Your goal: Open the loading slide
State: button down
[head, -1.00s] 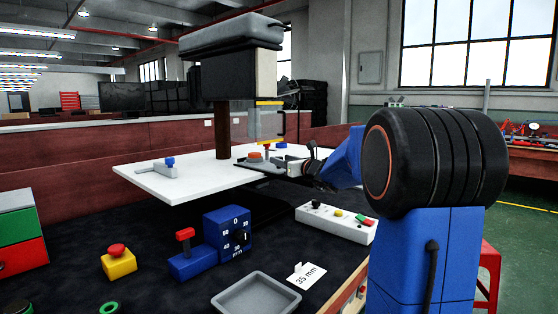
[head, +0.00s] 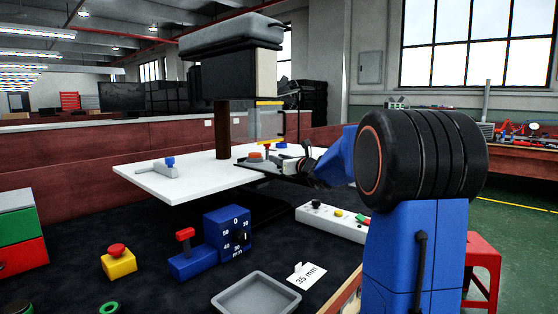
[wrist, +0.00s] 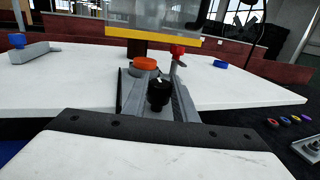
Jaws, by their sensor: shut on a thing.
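The loading slide is a low grey and dark assembly on the white table (head: 185,180), under the machine head. An orange-red disc (head: 255,156) sits on it and also shows in the wrist view (wrist: 145,64). My gripper (head: 302,165) is at the slide's near right end. In the wrist view my gripper (wrist: 157,90) has grey fingers on both sides of a black knob (wrist: 159,95) and is shut on it. The exact contact and the slide's rails are partly hidden by my gripper.
A clear guard with a yellow lower edge (wrist: 150,35) hangs just beyond the disc. A grey lever piece with a blue knob (head: 168,163) stands at the left. Below are a button panel (head: 325,220), a blue dial box (head: 228,235) and a grey tray (head: 257,293).

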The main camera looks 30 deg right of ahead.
jog(key=s+d, duration=0.3)
jog(key=s, duration=0.7)
jog(key=s+d, duration=0.4)
jog(key=s, duration=0.6)
jog(key=shift+d, duration=0.15)
jog(key=shift+s, duration=0.1)
jog(key=c, duration=1.4)
grip_release()
jog(key=shift+c, duration=0.2)
jog(key=shift+s, duration=0.1)
jog(key=s+d, duration=0.1)
jog(key=s, duration=1.6)
jog(key=shift+d, duration=0.25)
jog(key=shift+s, duration=0.1)
jog(key=shift+s, duration=0.1)
